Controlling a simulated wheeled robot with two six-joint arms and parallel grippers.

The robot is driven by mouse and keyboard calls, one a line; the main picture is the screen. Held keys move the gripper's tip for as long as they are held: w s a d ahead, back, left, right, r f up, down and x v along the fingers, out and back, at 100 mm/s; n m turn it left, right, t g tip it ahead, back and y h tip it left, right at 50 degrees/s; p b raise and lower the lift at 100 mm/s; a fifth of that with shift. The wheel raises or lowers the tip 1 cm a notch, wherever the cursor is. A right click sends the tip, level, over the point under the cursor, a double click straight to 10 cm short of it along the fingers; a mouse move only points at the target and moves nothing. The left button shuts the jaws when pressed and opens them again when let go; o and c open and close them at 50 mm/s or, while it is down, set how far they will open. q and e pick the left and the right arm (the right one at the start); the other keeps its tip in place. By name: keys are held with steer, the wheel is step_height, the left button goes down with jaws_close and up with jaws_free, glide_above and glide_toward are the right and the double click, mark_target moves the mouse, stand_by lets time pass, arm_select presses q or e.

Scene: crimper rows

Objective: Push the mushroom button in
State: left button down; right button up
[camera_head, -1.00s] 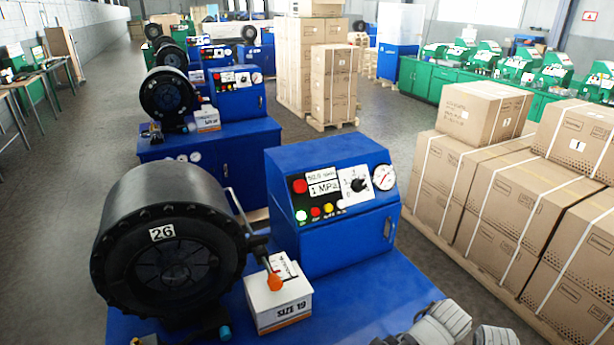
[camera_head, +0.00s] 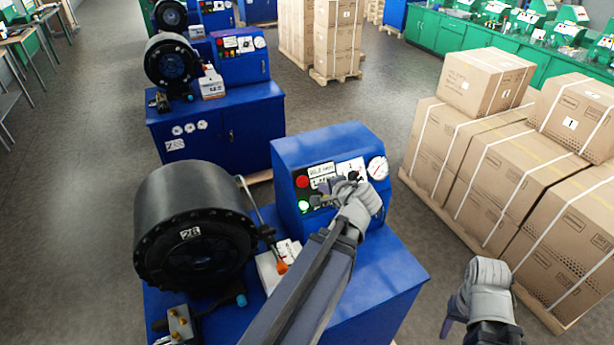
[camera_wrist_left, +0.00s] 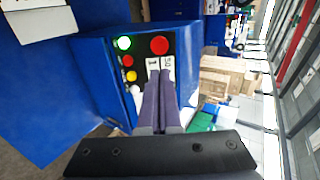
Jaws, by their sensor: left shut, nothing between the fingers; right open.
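The red mushroom button (camera_head: 302,181) sits at the upper left of the blue control box's panel (camera_head: 324,146). It also shows in the left wrist view (camera_wrist_left: 159,45), just beyond my fingertips. My left gripper (camera_head: 330,188) is shut and empty in front of the panel, to the right of the button in the head view. In the left wrist view its fingers (camera_wrist_left: 161,88) lie together over the white labels, apart from the button in the picture. Contact with the panel cannot be told. My right gripper (camera_head: 447,316) is open and empty at the lower right.
A green button (camera_head: 304,207) glows below the red one. A pressure gauge (camera_head: 377,168) is at the panel's right. The black crimper head (camera_head: 190,235), a lever with an orange end (camera_head: 282,267) and a white box (camera_head: 268,272) stand left. Cartons (camera_head: 480,180) are stacked right.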

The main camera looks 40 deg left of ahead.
arm_select(q)
steer(key=b, duration=0.7)
glide_toward(304, 182)
steer(key=x, duration=0.5)
steer(key=shift+a+f, duration=0.1)
steer(key=shift+f, duration=0.1)
steer(key=shift+w+a+f+b, duration=0.3)
steer(key=shift+a+f+b, duration=0.1)
steer(key=shift+a, duration=0.2)
steer(key=shift+r, duration=0.1)
